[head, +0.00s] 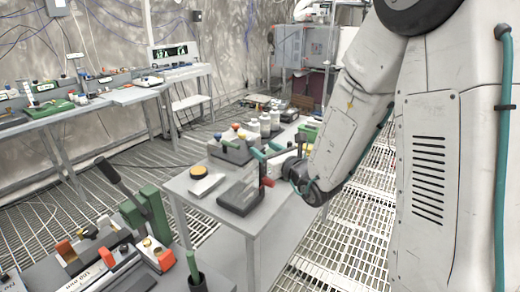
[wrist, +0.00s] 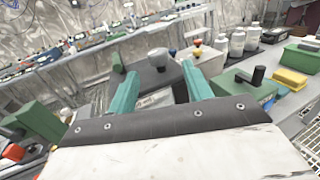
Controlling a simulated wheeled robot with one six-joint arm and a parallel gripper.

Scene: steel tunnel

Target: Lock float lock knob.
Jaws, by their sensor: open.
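My gripper (head: 262,155) reaches over the near worktable in the head view, with its teal fingers apart. In the wrist view my gripper (wrist: 158,90) is open, with nothing held between its fingers. A dark box (wrist: 168,78) with a pale label lies beyond and between the fingers. A rounded grey-white knob (wrist: 157,57) stands on its top, apart from the fingers. It may be the float lock knob; I cannot read the label to confirm this. Whether the knob is locked cannot be told.
The worktable (head: 192,187) also carries a yellow-topped button (head: 199,172), a dark-based fixture (head: 240,196) and white bottles (head: 265,124). A green box (wrist: 243,90) with a black knob lies right of my gripper. Another bench (head: 120,97) stands far left; grated floor lies between.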

